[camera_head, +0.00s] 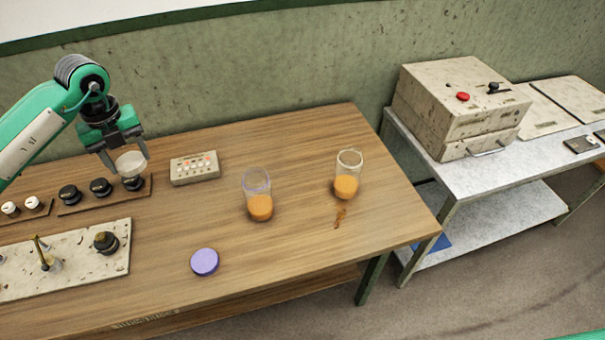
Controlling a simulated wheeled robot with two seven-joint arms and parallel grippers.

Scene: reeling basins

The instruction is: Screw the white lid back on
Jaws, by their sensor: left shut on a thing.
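The white lid (131,164) is between the fingers of my left gripper (125,157), which is shut on it. The lid is above the strip of black knobs at the left of the table. Two clear jars with orange contents stand on the table: one near the middle (259,198) and one further right (347,177). Both look open on top. A purple lid (205,262) lies flat near the table's front edge, apart from the jars. My right gripper is not in view.
A small beige button box (195,168) sits between the lid and the jars. Black knobs (101,187) and a stained panel (75,262) occupy the table's left. An orange smear (340,218) lies by the right jar. A metal bench (460,180) with a large box (455,105) stands to the right.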

